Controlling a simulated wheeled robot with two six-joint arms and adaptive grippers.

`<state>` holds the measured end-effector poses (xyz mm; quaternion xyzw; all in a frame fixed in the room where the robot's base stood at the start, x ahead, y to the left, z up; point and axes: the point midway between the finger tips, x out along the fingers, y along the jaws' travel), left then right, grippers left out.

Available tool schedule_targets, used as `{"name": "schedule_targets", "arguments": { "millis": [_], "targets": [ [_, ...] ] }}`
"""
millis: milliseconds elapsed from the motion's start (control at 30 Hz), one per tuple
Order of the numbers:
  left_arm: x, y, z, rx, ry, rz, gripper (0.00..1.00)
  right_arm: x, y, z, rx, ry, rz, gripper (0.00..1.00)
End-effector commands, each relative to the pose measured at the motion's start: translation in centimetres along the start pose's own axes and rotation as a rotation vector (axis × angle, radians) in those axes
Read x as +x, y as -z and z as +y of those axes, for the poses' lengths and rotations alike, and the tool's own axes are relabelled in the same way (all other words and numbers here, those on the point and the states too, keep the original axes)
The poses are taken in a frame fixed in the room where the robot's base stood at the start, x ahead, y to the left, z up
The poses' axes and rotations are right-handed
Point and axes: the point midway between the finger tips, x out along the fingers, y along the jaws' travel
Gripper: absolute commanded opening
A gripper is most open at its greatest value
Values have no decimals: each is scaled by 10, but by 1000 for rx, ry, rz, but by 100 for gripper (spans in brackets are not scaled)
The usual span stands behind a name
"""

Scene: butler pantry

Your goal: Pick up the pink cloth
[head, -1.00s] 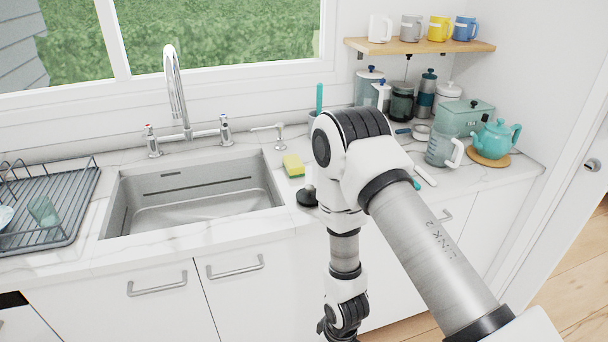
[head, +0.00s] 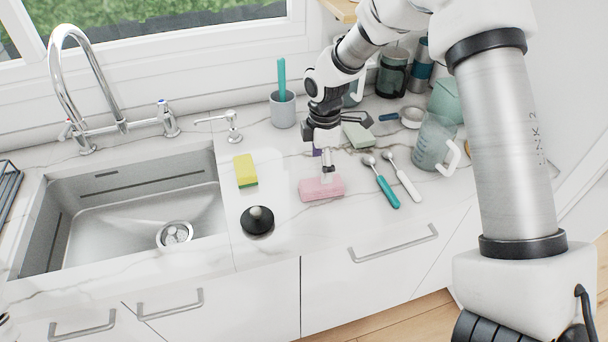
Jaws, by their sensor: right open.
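The pink cloth (head: 312,190) lies as a small folded block on the white marble counter, right of the sink. My right gripper (head: 326,172) points down from above, with its tips at the cloth's upper right part. It is open. Whether the tips touch the cloth or sit just above it I cannot tell. The gripper hides a little of the cloth's back edge. My left gripper is not in view.
A yellow-green sponge (head: 245,170) and a black stopper (head: 257,220) lie left of the cloth. Two scoops, one teal (head: 387,192) and one white (head: 407,185), lie to its right. A grey cup (head: 283,110) and a glass jug (head: 433,145) stand behind. The counter in front is clear.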

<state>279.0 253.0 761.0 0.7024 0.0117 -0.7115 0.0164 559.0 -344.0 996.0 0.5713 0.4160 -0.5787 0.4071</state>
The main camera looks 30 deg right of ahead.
Motion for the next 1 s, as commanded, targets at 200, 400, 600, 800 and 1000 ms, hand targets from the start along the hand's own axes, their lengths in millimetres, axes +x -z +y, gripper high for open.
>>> {"name": "schedule_targets", "arguments": {
  "millis": [200, 400, 600, 800, 1000],
  "targets": [
    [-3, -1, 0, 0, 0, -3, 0, 16, -2, 2, -19, 2, -5, 83],
    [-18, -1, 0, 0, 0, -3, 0, 46, 0, 2, -17, 4, -6, 83],
    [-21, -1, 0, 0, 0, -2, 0, 72, 0, 3, -17, -1, -4, 83],
    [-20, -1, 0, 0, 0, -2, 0, 73, 1, 3, -17, -2, -4, 73],
    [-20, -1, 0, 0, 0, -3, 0, 74, 1, 3, -16, -2, -4, 19]
  ]
}}
